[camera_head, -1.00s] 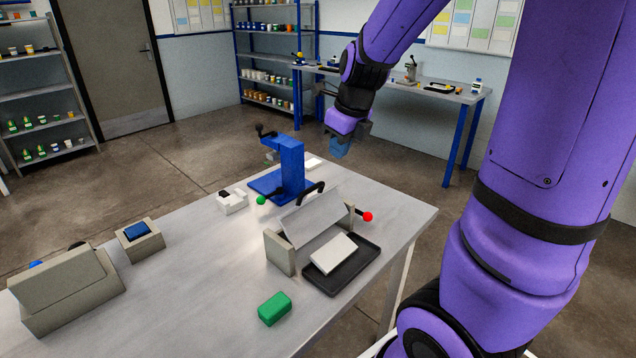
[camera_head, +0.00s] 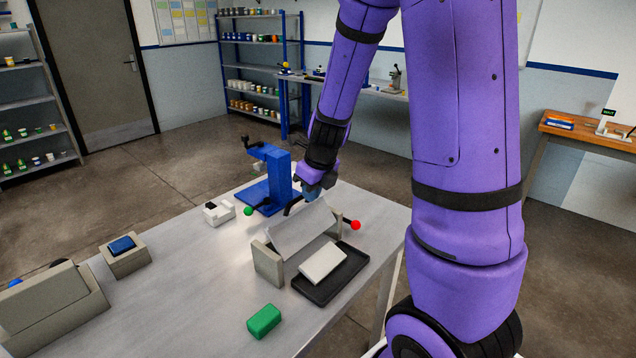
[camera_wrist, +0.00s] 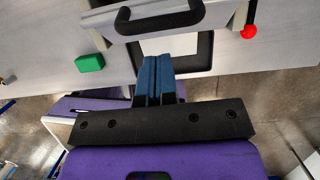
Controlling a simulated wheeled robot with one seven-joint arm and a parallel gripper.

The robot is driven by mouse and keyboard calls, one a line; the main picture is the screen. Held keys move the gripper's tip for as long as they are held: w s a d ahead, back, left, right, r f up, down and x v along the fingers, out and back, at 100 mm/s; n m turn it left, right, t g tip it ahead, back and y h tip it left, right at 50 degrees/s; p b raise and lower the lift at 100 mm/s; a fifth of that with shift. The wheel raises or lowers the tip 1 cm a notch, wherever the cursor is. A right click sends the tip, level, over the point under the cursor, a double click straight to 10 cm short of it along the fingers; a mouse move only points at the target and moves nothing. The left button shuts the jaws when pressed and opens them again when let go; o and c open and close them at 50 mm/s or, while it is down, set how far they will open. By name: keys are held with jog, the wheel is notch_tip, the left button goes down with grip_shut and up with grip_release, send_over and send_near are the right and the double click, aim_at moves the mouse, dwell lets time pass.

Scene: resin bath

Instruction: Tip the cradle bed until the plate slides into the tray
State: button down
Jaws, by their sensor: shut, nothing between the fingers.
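The cradle bed (camera_head: 302,228) is a grey panel between two end blocks, tilted with its lower edge toward the tray. A black handle (camera_wrist: 160,22) arches from its upper edge. The white plate (camera_head: 323,263) lies in the black tray (camera_head: 312,292) in front of the cradle. In the wrist view the plate (camera_wrist: 172,45) is partly hidden behind the fingers. My gripper (camera_head: 313,192) is beside the handle in the head view, its blue fingers (camera_wrist: 153,62) shut with nothing between them. Whether it touches the handle cannot be told.
A red-knobbed lever (camera_head: 355,225) and a green knob (camera_head: 248,211) flank the cradle. A green block (camera_head: 264,320), a white box (camera_head: 219,213) and a beige box (camera_head: 125,256) stand on the table.

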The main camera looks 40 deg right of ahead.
aim_at(300, 197)
jog(key=shift+w+a+f, duration=0.1)
jog(key=shift+w+f, duration=0.2)
jog(key=shift+w, duration=0.2)
jog(key=shift+w+a+f, duration=0.1)
jog(key=shift+w+f, duration=0.15)
jog(key=shift+w, duration=0.2)
jog(key=shift+w+a+f, duration=0.1)
jog(key=shift+w+f, duration=0.05)
jog(key=shift+w, duration=0.3)
jog(key=shift+w+a+f, duration=0.1)
jog(key=shift+w+f, duration=0.05)
jog(key=shift+w, duration=0.25)
